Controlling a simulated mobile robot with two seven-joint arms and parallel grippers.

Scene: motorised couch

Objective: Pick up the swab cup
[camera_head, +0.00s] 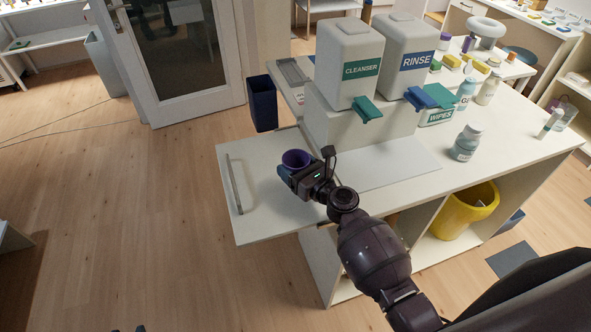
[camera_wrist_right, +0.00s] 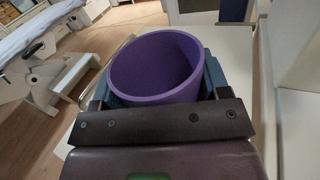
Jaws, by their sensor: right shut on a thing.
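The swab cup (camera_head: 296,158) is a small purple, round, open-topped cup over the white side leaf at the left end of the counter. It also fills the middle of the right wrist view (camera_wrist_right: 152,68), upright, and its inside looks empty. My right gripper (camera_head: 290,170) is shut on the cup, with a blue finger on each side of it in the right wrist view. I cannot tell whether the cup's base touches the leaf. My left gripper is not in view.
The white leaf (camera_head: 262,208) has a grey handle bar (camera_head: 234,184). Behind stand the cleanser dispenser (camera_head: 347,62) and rinse dispenser (camera_head: 406,58) on a white block. A dark blue bin (camera_head: 262,103) hangs beyond the leaf. A bottle (camera_head: 466,143) stands to the right, above a yellow bin (camera_head: 464,211).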

